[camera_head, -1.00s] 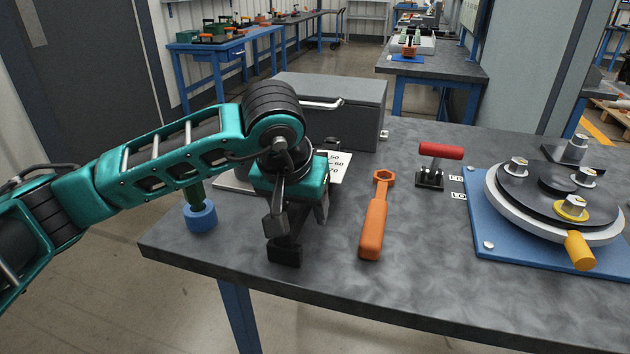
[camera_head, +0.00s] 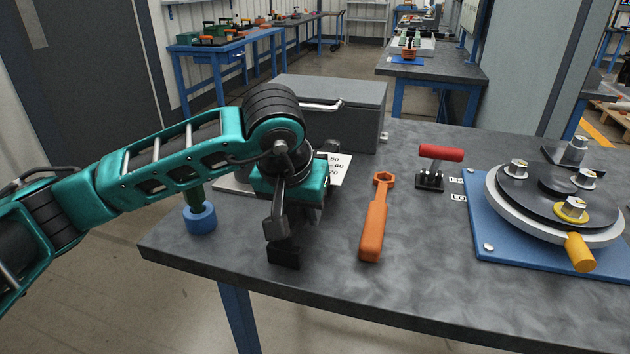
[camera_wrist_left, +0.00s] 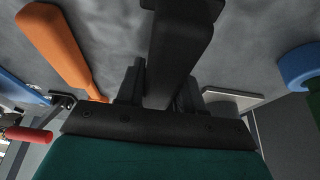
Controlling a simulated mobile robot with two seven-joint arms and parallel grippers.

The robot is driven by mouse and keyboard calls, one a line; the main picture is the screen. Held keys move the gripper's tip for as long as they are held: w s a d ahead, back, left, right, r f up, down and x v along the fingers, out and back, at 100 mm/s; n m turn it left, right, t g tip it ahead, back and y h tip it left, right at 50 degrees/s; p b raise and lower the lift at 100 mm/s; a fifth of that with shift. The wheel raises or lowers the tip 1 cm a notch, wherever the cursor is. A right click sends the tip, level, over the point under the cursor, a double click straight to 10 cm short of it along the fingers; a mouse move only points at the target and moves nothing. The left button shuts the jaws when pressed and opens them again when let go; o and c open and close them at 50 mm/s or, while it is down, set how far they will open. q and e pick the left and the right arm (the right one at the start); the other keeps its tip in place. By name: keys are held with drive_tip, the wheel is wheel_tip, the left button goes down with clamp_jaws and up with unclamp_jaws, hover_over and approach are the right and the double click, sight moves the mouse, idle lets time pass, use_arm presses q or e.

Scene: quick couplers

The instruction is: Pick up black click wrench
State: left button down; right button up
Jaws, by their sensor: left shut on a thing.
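The black click wrench (camera_head: 284,256) lies at the left front of the grey table, mostly hidden under my left arm; its dark handle end sticks out below the gripper. In the left wrist view the black wrench (camera_wrist_left: 181,40) runs up between the two fingers. My left gripper (camera_wrist_left: 160,90) is shut on it, with a finger on each side. In the head view the left gripper (camera_head: 283,232) points down and hides most of the wrench. I cannot tell whether the wrench is touching the table. My right gripper is not in view.
An orange wrench (camera_head: 374,222) lies just right of the gripper. Beyond it are a red-handled clamp (camera_head: 440,154) and a round fixture (camera_head: 555,208) on a blue plate. A grey box (camera_head: 350,103) stands behind; a blue ring (camera_head: 200,218) is at the left edge.

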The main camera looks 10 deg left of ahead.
use_arm(q)
drive_tip(key=shift+r, duration=0.15)
drive_tip(key=shift+w+r, duration=0.1)
drive_tip(key=shift+r, duration=0.5)
wheel_tip(320, 180, up, 19)
drive_tip(key=p, duration=0.3)
drive_tip(key=shift+f, duration=0.15)
